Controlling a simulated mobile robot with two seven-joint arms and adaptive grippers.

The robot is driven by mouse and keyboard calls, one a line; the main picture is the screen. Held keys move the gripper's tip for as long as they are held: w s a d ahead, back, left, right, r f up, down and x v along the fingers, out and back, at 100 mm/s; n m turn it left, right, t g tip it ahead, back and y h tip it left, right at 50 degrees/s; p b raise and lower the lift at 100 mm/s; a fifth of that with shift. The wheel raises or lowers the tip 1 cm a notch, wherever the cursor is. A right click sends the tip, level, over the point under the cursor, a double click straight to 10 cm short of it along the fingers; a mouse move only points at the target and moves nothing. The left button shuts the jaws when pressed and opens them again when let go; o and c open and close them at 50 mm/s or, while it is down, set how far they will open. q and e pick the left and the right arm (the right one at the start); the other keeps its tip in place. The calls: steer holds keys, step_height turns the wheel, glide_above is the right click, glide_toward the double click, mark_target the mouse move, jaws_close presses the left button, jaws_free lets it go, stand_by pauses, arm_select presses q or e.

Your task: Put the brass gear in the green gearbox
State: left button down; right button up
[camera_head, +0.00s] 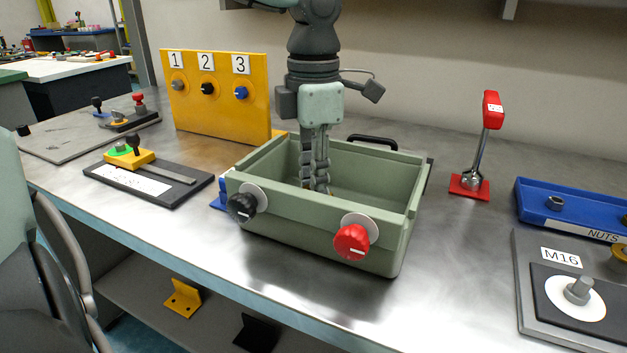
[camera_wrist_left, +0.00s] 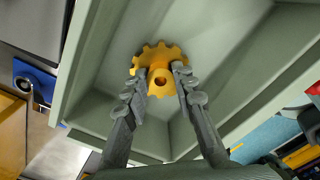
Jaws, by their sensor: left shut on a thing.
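The brass gear (camera_wrist_left: 158,56) is a yellow toothed wheel with a hole. In the left wrist view it is between the fingertips of my left gripper (camera_wrist_left: 160,75), which is shut on it. The green gearbox (camera_head: 300,222) is an open box with a black knob (camera_head: 242,207) and a red knob (camera_head: 351,242) on its front. In the head view my left gripper (camera_head: 318,187) reaches straight down inside the box, below the rim. The gear is mostly hidden there. I cannot tell if it touches the box floor. My right gripper is not in view.
A yellow panel numbered 1 to 3 (camera_head: 222,112) stands behind left of the box. A black plate with a slider (camera_head: 150,180) lies left. A red-handled lever (camera_head: 484,145), a blue nuts tray (camera_head: 570,222) and an M16 plate (camera_head: 525,305) are right.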

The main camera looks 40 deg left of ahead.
arm_select(q)
steer(key=c, duration=1.5)
jaws_free()
steer(key=shift+o, duration=1.4)
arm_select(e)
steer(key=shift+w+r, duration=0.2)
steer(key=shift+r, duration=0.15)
arm_select(q)
steer(key=shift+r, duration=0.25)
step_height(320, 180, up, 12)
steer(key=shift+f, duration=0.15)
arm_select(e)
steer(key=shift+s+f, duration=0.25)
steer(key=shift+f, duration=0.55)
